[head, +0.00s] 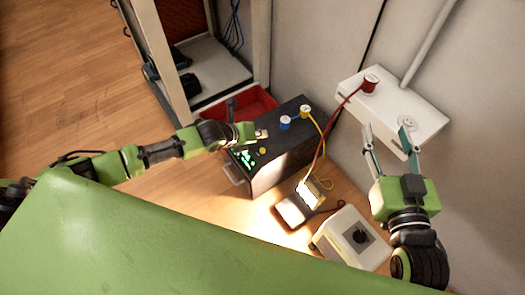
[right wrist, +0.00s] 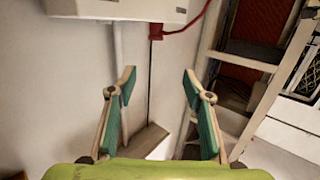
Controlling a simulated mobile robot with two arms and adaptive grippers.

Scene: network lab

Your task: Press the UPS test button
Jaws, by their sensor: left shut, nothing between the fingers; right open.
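The UPS is a black box (head: 283,158) on the floor against the wall, with green lights (head: 243,158) on its front panel. A small yellow button (head: 262,151) shows on that panel. My left gripper (head: 264,134) is shut and empty, just above the panel's upper edge near the yellow button; I cannot tell whether it touches the box. My right gripper (head: 388,136) is open and empty in front of the white wall box (head: 408,122). Its spread fingers also show in the right wrist view (right wrist: 158,82).
Blue (head: 285,123) and yellow (head: 306,112) plugs sit on the UPS top. A red plug (head: 369,84) with a red cable sits on the wall box. A lit lamp (head: 309,193), a white box with a black knob (head: 352,238), a red bin (head: 262,100) and a rack (head: 208,85) stand around.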

